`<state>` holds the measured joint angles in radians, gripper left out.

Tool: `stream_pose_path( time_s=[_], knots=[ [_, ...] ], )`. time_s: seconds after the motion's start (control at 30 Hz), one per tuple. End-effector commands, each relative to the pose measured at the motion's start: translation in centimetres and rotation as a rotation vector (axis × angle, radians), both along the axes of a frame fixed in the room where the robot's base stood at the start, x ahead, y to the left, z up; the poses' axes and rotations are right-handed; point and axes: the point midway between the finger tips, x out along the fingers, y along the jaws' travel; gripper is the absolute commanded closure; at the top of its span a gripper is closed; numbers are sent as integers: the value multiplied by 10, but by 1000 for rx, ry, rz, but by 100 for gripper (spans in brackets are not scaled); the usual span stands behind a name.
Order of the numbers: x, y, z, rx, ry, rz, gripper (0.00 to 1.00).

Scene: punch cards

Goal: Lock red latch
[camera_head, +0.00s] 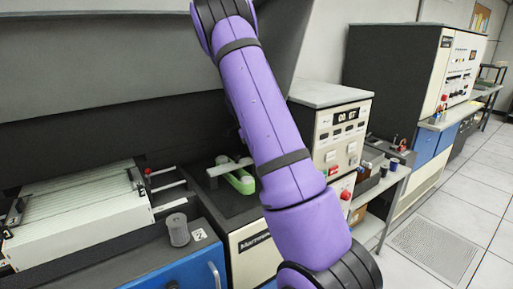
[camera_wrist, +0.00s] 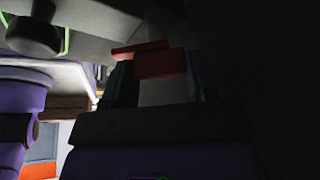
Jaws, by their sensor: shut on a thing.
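In the wrist view, a red piece (camera_wrist: 161,64), which looks like the red latch, lies at the tips of my gripper (camera_wrist: 160,82). A second red edge (camera_wrist: 138,49) shows just behind it. The fingers stand on either side of a pale part below the red piece and are shut on what appears to be the latch. The picture is dark, so the exact contact is hard to see. In the head view, my purple arm hides my gripper and the latch cannot be made out.
In the head view, a card tray (camera_head: 75,220) stands at left, with a red knob (camera_head: 148,171) beside it. A grey cylinder (camera_head: 178,229) stands on the blue cabinet. A green part (camera_head: 241,182) sits on the dark machine top. A control panel (camera_head: 338,130) stands right of my arm.

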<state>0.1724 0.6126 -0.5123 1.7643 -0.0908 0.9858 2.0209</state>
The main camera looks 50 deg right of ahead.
Motion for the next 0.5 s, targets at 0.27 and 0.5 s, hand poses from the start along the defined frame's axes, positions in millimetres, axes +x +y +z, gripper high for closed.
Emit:
stream_pose_path(
  time_s=[0.27,0.5],
  knots=[
    [1,0,1,-1,-3,-9,71],
    [1,0,1,-1,-3,-8,31]
  ],
)
